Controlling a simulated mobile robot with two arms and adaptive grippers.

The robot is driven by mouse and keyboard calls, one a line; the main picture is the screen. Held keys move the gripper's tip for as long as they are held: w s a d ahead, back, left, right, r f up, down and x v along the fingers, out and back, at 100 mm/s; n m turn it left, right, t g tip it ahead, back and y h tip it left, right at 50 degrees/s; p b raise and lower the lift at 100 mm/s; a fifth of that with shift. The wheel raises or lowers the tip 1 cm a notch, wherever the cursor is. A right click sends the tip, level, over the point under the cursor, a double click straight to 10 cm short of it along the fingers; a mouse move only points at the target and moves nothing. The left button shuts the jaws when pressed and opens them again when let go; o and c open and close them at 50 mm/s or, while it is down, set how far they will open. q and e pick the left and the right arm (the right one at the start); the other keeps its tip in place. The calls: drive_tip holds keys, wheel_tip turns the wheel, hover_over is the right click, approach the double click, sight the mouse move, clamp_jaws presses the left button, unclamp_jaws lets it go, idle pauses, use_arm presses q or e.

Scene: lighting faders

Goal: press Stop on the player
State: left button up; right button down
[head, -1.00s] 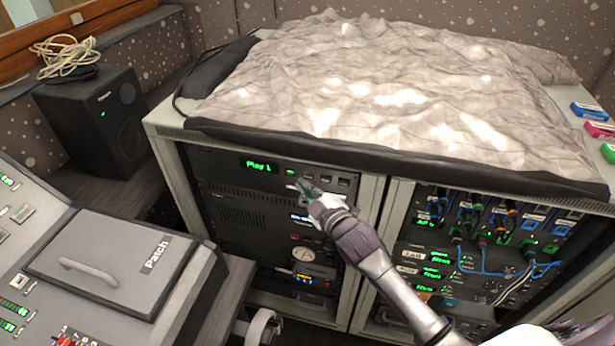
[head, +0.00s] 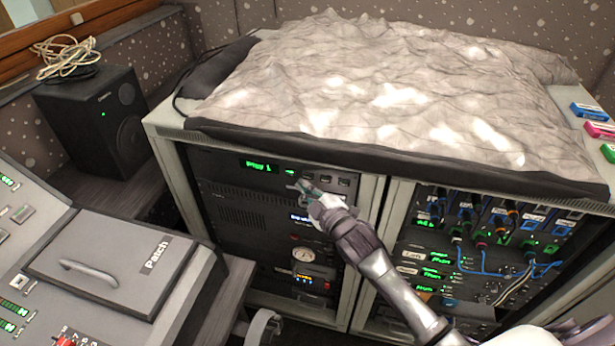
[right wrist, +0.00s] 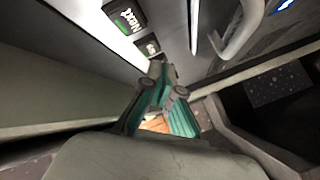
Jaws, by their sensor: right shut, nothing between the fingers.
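The player is the top unit in the left rack bay, with a green display (head: 259,166) that reads "Play 1". A row of small dark buttons (head: 325,180) is on its right half; their labels are too small to read in the head view. My right gripper (head: 304,185) is shut and empty, its tips at or just in front of the button row's left end. In the right wrist view the gripper (right wrist: 158,75) has its tips close to a dark button (right wrist: 147,47) with an unclear label. A button marked "Next" (right wrist: 125,15) is beyond it. Contact cannot be told. My left gripper is out of view.
More rack units with a round gauge (head: 303,254) lie below the player. The right bay holds a patch panel with cables (head: 485,270). A crumpled grey cover (head: 380,90) lies on top of the rack. A mixing desk (head: 60,260) and a speaker (head: 95,115) are at left.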

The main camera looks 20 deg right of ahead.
drive_tip(key=shift+w+d, duration=0.25)
drive_tip(key=shift+w, duration=0.1)
drive_tip(key=shift+w+d, duration=0.15)
idle(0.7)
